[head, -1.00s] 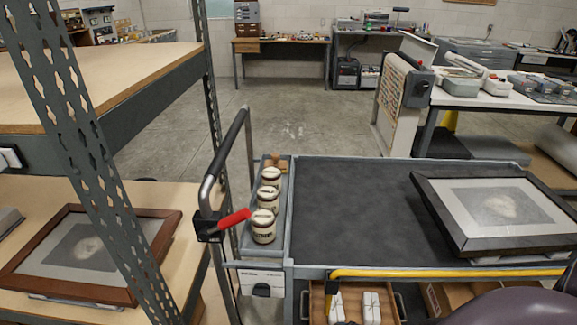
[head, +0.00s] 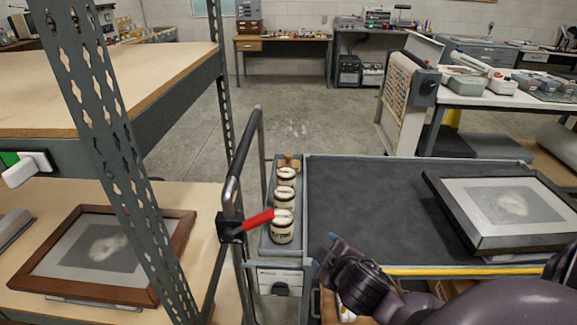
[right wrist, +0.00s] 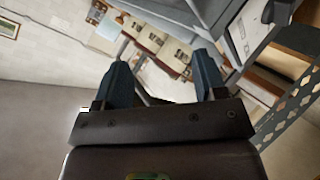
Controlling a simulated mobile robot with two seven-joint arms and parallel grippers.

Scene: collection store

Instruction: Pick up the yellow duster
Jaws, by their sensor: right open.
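I cannot make out a yellow duster in either view. My right gripper (right wrist: 163,78) is open in the right wrist view, with two blue fingers apart and nothing between them. In the head view my right arm reaches in from the lower right, with its dark wrist over the near edge of the grey cart (head: 340,190); the fingertips are not clear there. The wrist hides most of the cart's open lower compartment. My left gripper is not in view.
Several lidded jars (head: 282,228) stand in a grey tray at the cart's left end, beside a red-gripped handle (head: 258,220). A framed picture (head: 510,212) lies on the cart's right. A metal shelf post (head: 110,150) stands left. The cart's middle is clear.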

